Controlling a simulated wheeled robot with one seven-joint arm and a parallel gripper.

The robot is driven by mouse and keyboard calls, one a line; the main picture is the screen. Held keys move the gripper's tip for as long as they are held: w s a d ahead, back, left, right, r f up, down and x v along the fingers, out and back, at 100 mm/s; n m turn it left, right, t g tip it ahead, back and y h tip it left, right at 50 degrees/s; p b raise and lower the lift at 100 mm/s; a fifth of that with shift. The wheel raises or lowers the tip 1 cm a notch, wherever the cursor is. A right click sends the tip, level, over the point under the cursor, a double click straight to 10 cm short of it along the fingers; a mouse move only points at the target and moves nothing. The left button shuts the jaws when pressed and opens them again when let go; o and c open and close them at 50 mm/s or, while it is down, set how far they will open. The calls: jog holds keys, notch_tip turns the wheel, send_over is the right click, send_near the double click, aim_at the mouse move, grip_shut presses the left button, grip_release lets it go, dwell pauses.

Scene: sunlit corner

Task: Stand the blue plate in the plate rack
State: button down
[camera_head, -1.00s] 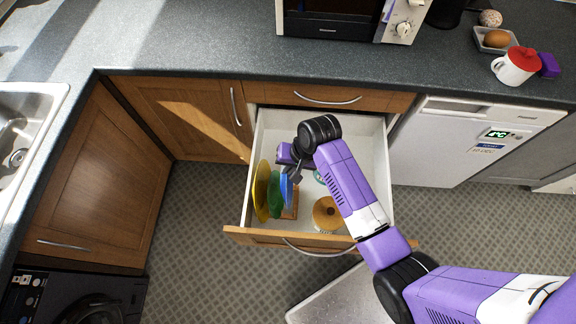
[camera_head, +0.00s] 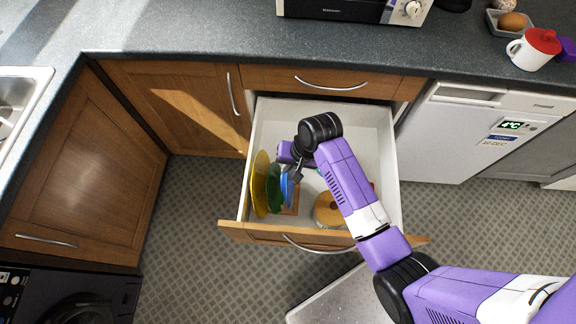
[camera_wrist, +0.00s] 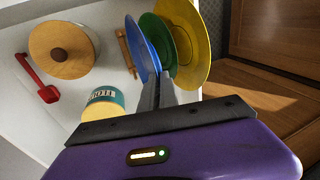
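The blue plate (camera_head: 287,188) stands on edge in the open drawer, beside a green plate (camera_head: 273,187) and a yellow plate (camera_head: 259,190). A small wooden rack (camera_head: 291,207) shows under and beside the blue plate; the wrist view shows a part of the rack (camera_wrist: 126,54). My gripper (camera_wrist: 159,77) has its two fingers close together on the near edge of the blue plate (camera_wrist: 141,45). It appears shut on that edge. Whether the plate's lower edge sits in a rack slot is hidden.
The drawer (camera_head: 370,120) also holds a round wooden-lidded pot (camera_wrist: 61,50), a labelled tin (camera_wrist: 104,103) and a red utensil (camera_wrist: 46,92). The drawer's front wall (camera_head: 250,233) stands near the plates. A counter (camera_head: 200,35) runs above.

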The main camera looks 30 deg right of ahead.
jog(key=shift+f+b, duration=2.85)
jog(key=shift+f, duration=1.1)
jog(key=c, duration=1.5)
grip_release()
jog(key=shift+c, duration=0.2)
jog(key=v, duration=0.7)
jog(key=shift+r+p, duration=0.35)
jog(key=shift+r, duration=0.05)
jog(key=shift+d, duration=0.1)
